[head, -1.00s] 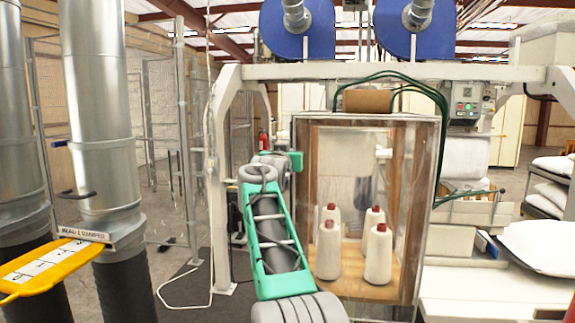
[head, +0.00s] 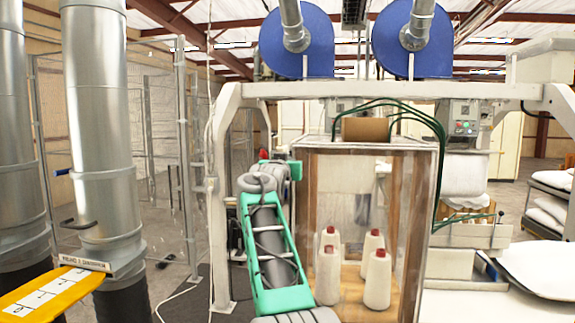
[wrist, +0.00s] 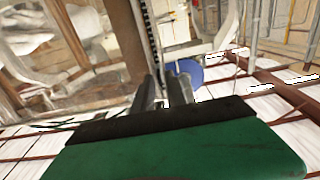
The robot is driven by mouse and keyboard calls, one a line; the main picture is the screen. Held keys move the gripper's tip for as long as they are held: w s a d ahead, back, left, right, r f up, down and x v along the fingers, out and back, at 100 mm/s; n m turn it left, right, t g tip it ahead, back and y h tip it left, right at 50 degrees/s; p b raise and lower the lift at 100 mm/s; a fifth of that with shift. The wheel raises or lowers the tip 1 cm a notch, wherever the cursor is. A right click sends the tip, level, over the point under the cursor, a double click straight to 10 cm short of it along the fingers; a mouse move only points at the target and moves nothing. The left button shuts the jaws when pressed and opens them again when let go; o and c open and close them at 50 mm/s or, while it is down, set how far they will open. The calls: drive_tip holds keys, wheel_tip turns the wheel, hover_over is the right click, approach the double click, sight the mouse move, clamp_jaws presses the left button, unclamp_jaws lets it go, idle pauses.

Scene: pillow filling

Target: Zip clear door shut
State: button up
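The clear door (head: 345,215) is the see-through front of a wood-framed cabinet right of centre in the head view. White thread cones (head: 377,280) with red tops show through it. My green and grey arm stands left of the cabinet, reaching toward its left front edge. My gripper's fingers are hidden in the head view. In the wrist view, my gripper (wrist: 165,88) shows as two dark fingers close together, at the lower end of a dark toothed strip (wrist: 150,40) that looks like the zipper. I cannot tell whether they hold it or a pull.
A white frame post (head: 222,200) stands just left of my arm. Green hoses (head: 440,130) loop over the cabinet's top and right side. A brown roll (head: 365,129) lies on top. Large metal ducts (head: 100,130) and a yellow plate (head: 50,295) are at left. A white table (head: 460,305) is at right.

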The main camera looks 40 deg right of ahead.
drive_tip(key=shift+o, duration=0.8)
drive_tip(key=b+v, duration=0.4)
drive_tip(key=v, duration=0.4)
drive_tip(key=shift+d, duration=0.1)
